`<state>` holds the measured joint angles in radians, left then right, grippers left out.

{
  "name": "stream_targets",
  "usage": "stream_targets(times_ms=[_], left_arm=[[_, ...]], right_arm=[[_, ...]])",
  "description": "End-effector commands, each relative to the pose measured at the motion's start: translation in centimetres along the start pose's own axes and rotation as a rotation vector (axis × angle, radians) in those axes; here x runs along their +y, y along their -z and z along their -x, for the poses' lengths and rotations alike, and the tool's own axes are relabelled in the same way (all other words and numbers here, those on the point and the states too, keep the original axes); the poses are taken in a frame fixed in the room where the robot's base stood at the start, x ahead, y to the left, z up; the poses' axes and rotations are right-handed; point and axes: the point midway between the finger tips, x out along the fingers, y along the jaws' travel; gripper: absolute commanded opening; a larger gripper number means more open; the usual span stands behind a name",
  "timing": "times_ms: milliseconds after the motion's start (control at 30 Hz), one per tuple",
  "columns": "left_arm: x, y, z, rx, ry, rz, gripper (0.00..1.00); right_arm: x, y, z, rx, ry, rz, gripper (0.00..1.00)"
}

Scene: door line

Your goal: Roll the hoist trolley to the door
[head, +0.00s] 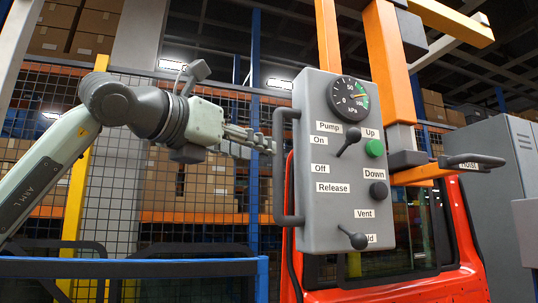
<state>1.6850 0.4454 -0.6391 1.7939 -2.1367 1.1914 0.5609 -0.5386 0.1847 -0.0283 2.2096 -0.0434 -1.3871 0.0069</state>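The hoist trolley's grey control box (343,200) hangs from orange posts (380,45) in the middle of the head view. A grey upright bar handle (279,170) stands out from the box's left side. My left gripper (268,143) reaches in from the left, its fingertips at the upper part of this handle. I cannot tell whether the fingers are around the bar or only beside it, or how far apart they are. A red door (446,284) with a dark window shows behind and below the box, partly hidden by it. My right gripper is not in view.
The box carries a gauge (349,99), a green button (374,149), a dark button (378,190) and two levers. A wire mesh fence (110,180) and shelves with cartons stand behind. A blue rail (130,268) crosses the lower left. Grey cabinets (500,200) stand at right.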

Motion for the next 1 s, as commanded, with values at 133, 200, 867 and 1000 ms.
stream_targets(times_ms=[133,200,867,1000], left_arm=[[0.1,0.0,2.0,0.000,0.000,0.002,0.39],[0.0,0.0,2.5,0.000,0.001,0.001,0.39],[-0.2,0.4,2.6,0.003,0.018,0.011,0.39],[-2.1,3.4,0.8,0.005,0.179,0.108,0.39]], right_arm=[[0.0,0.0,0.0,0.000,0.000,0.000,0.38],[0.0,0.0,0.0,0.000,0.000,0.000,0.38],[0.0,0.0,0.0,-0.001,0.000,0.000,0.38],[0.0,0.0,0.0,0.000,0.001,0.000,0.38]])
